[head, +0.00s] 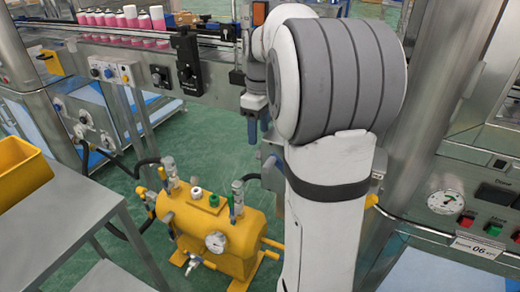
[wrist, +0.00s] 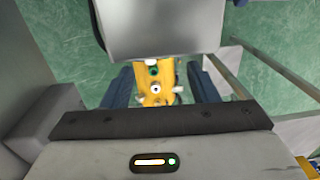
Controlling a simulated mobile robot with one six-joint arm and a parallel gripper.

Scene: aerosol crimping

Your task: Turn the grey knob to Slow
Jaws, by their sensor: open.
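My gripper (head: 259,128) points down in front of the conveyor frame, its blue fingers apart and nothing between them. In the wrist view my gripper (wrist: 163,88) is open, with a finger at each side above the floor and the yellow tank. A control panel (head: 116,76) on the conveyor's left side carries small round knobs, a greyish one (head: 108,73) among them. A black unit with a dial (head: 160,77) sits to its right. No Slow mark is readable, so I cannot tell which is the task's knob. My gripper is well right of both and touches neither.
A yellow tank (head: 213,232) with valves and a gauge stands on the green floor below my gripper. A metal table (head: 75,215) with a yellow bin (head: 20,172) is at left. Pink-and-white cans (head: 128,17) stand on the conveyor. A button panel (head: 485,200) is at right.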

